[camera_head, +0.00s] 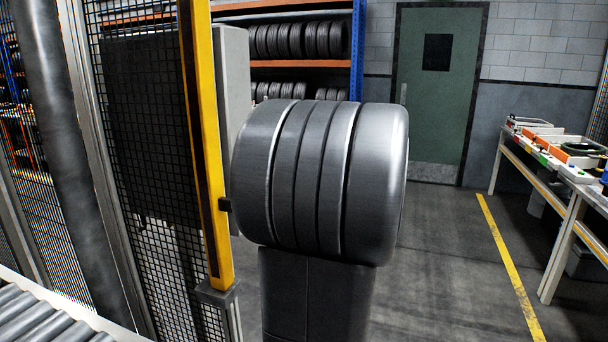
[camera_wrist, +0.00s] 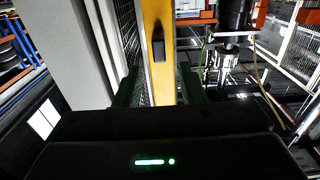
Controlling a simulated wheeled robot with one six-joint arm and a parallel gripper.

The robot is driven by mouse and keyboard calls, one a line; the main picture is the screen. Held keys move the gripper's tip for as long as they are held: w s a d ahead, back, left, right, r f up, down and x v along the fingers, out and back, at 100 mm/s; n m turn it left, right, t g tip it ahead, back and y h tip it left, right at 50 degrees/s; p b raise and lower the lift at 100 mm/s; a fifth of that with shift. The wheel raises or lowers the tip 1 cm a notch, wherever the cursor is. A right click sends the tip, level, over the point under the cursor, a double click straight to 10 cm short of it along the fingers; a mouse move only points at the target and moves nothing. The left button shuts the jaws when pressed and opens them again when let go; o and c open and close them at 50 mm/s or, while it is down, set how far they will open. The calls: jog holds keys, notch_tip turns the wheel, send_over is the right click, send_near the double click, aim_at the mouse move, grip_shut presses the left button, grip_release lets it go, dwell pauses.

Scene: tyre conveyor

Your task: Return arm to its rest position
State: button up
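My gripper (camera_wrist: 160,90) shows in the wrist view. Its two dark green fingers stand apart on either side of a yellow post (camera_wrist: 159,75) in the background, with nothing visible held between them. I cannot make out my gripper in the head view.
The yellow post (camera_head: 207,150) and mesh fence (camera_head: 150,110) stand left of the tyre. A roller conveyor (camera_head: 40,318) is at lower left. Tyre racks (camera_head: 290,64) and a green door (camera_head: 436,90) are behind. A workbench (camera_head: 560,175) stands right; the floor before it is clear.

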aim_at(220, 196)
jog(key=p+x, duration=0.1)
jog(key=x, duration=0.6)
jog(key=shift+a, duration=0.15)
jog(key=shift+r+g+p, duration=0.2)
jog(key=shift+g+p, duration=0.1)
jog(key=shift+p, duration=0.5)
jog(key=shift+w+d+n+g+p, duration=0.3)
jog(key=shift+n+g+p, duration=0.2)
jog(key=shift+p, duration=0.35)
jog(key=shift+w+f+n+g+y+p, duration=0.15)
jog(key=shift+n+g+y+p, duration=0.2)
jog(key=shift+p, duration=0.3)
jog(key=shift+g, duration=0.25)
jog(key=shift+w+f+p, duration=0.1)
jog(key=shift+f+p, duration=0.05)
jog(key=shift+p, duration=0.25)
